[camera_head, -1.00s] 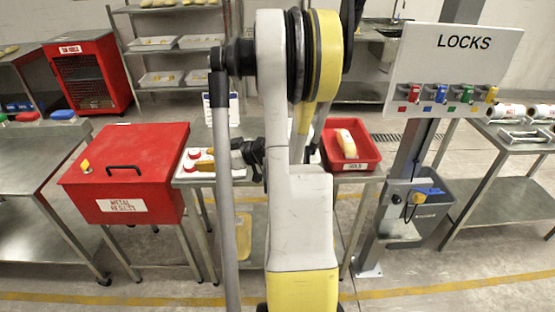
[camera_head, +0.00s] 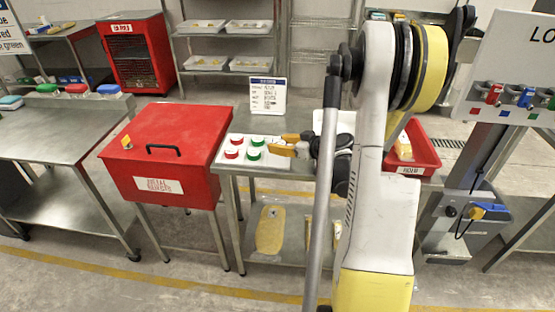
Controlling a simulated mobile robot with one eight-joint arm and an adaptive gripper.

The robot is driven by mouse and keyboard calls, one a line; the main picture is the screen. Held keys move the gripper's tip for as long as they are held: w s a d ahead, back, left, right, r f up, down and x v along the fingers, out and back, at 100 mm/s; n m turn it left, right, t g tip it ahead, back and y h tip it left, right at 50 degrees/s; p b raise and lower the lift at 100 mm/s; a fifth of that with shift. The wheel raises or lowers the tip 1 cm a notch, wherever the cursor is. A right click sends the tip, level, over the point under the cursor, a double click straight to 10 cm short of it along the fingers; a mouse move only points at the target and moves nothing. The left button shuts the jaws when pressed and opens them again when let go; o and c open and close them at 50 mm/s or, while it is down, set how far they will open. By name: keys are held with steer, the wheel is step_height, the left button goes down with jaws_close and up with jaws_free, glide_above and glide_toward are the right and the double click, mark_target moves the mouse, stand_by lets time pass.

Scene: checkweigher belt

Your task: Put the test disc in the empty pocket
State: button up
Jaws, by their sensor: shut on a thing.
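A white tray (camera_head: 222,146) lies on the steel table, holding red discs (camera_head: 232,153) and green discs (camera_head: 254,154) with white rims. My gripper (camera_head: 279,144), with orange fingers, is at the right end of this tray and points left. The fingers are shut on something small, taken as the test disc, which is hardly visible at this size. The fingers cover the tray's right part, so I cannot make out the empty pocket. I cannot tell how high the fingers are above the tray.
A red lidded box (camera_head: 165,160) stands left of the tray. A small sign (camera_head: 268,96) stands behind the tray. A red bin (camera_head: 425,155) is right, partly behind my arm. A lower shelf holds a yellow piece (camera_head: 270,230). The locks board (camera_head: 515,75) is far right.

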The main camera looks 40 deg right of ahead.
steer(key=shift+w+a+f, duration=0.2)
steer(key=shift+w+f, duration=0.25)
steer(key=shift+w, duration=0.15)
steer(key=shift+f+b, duration=1.2)
steer(key=shift+f, duration=0.95)
steer(key=o, duration=1.1)
steer(key=shift+s, duration=0.1)
